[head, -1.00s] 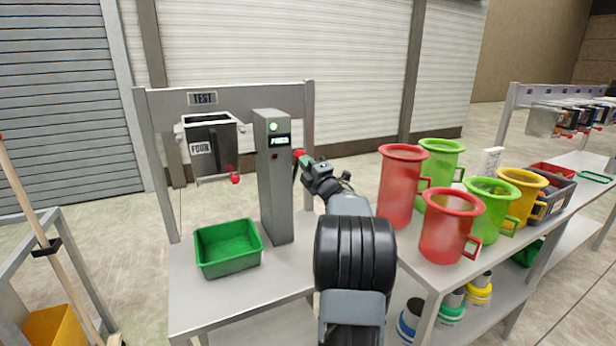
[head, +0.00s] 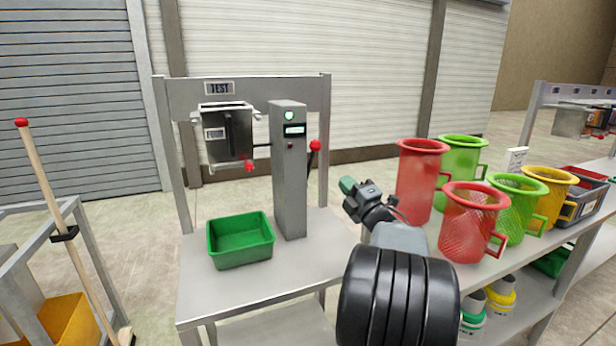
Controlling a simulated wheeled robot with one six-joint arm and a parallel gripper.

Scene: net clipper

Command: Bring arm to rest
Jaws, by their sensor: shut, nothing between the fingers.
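My gripper (head: 347,186) is in the head view at the middle right, shut and empty, with its green-tipped end pointing up and left. It is apart from the red-knobbed lever (head: 314,147) on the right side of the grey test post (head: 289,175). My arm reaches up from the bottom of the picture, its black ribbed joint large in front. The post has a lit green light and a small display.
A metal box (head: 228,140) hangs from the test frame above a green bin (head: 240,240) on the table (head: 220,295). Red, green and yellow mesh jugs stand close on the right, the nearest a red jug (head: 470,225). A broom (head: 52,190) leans at the left.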

